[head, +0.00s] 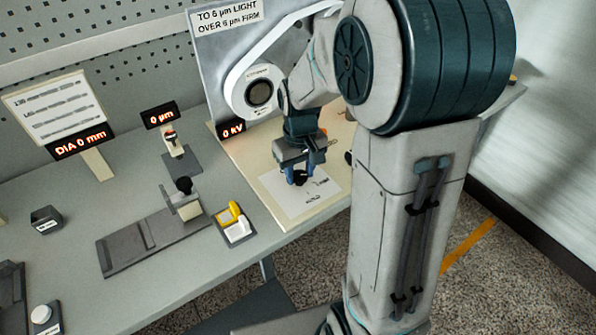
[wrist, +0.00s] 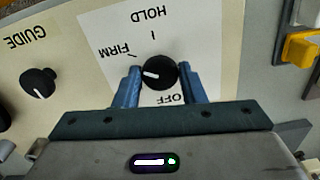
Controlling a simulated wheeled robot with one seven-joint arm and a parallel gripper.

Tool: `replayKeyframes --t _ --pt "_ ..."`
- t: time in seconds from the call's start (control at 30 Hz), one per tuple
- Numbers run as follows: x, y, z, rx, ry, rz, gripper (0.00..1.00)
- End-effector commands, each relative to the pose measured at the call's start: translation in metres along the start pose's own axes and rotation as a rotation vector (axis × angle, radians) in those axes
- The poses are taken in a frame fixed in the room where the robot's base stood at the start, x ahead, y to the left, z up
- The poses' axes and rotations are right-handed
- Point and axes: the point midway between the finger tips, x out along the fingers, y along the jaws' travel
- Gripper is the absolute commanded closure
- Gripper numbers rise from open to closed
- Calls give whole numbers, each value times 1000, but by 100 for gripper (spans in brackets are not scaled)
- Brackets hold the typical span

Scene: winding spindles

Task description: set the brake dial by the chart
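The brake dial (wrist: 160,73) is a round black knob with a white pointer on a white plate (wrist: 215,50). In the wrist view HOLD, FIRM and OFF read upside down around it. The pointer faces picture left, a little below FIRM; any label behind the left finger is hidden. My gripper (wrist: 160,80) has its blue fingers close against both sides of the dial. In the head view my gripper (head: 300,180) reaches down over the plate. The chart sign (head: 228,15) reads "TO 6 µm LIGHT, OVER 6 µm FIRM". A small display (head: 161,115) reads 0 µm.
A GUIDE knob (wrist: 38,83) sits beside the plate. A yellow and white switch block (head: 234,222) stands left of the panel. A grey slide fixture (head: 150,240), a white board (head: 60,108) above a DIA 0 mm display (head: 80,144), and a 0 kV display (head: 231,129) are nearby.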

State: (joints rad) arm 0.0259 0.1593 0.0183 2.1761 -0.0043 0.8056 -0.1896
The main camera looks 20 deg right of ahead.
Motion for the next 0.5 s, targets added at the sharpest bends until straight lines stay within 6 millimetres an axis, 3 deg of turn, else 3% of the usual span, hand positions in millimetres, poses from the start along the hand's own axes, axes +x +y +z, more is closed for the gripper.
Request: replayKeyframes --t 0.03,0.07,0.37,0.5 --pt "-2 0 -2 0 7 1 50" --pt "-2 0 -2 0 6 1 42" --pt "-2 0 0 2 2 0 42" --pt "-14 0 -1 2 4 1 42"
